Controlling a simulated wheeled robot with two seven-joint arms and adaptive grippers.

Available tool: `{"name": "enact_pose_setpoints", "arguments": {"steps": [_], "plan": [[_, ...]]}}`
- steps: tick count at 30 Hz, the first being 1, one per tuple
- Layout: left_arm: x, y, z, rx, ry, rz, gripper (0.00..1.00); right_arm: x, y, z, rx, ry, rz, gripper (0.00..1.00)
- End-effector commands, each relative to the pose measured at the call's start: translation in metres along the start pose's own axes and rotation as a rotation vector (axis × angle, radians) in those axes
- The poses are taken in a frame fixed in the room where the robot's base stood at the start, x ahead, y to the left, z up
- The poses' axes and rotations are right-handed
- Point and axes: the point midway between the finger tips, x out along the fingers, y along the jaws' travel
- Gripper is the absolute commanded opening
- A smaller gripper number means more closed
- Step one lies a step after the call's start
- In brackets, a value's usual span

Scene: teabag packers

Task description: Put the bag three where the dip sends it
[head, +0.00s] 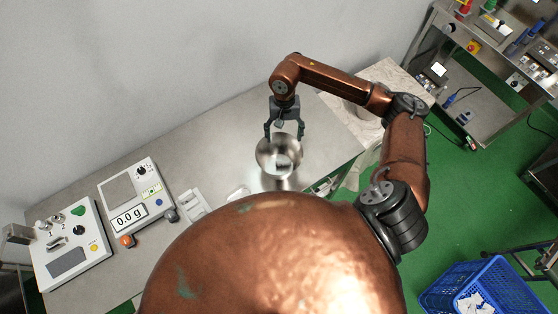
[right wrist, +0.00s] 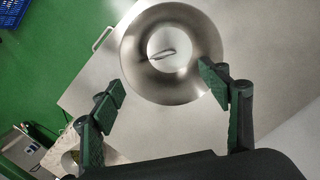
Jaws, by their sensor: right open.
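My right gripper (head: 284,137) is open and empty, pointing down over the back rim of a shiny steel bowl (head: 263,153) on the steel table. In the right wrist view its two green-padded fingers (right wrist: 163,95) are spread wide, and the bowl (right wrist: 198,50) lies beyond them. No bag marked three can be made out. My left gripper is not in view.
A scale (head: 118,190) reading 0.0 g and a control panel (head: 92,257) stand on the left of the steel table (head: 225,135). A small pale tray (head: 194,204) is beside the scale. A blue crate (head: 508,290) with white pieces stands on the floor at right.

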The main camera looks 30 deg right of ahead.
Motion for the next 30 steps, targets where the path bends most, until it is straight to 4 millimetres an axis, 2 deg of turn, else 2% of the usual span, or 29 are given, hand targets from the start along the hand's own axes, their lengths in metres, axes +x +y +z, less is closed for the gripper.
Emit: {"name": "enact_pose_setpoints", "arguments": {"steps": [1,6,12,17,30], "plan": [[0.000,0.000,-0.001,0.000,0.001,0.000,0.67,-0.013,-0.001,-0.001,-0.001,0.006,-0.001,0.70],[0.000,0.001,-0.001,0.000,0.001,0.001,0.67,-0.047,0.000,-0.001,0.000,0.004,-0.001,0.70],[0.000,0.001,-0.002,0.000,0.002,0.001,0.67,-0.072,0.000,0.000,0.000,0.001,0.000,0.70],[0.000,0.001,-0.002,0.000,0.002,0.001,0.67,-0.079,0.000,0.000,0.001,-0.001,0.000,0.70],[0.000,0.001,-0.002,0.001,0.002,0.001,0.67,-0.079,0.000,0.000,0.000,-0.001,0.000,0.70]]}}
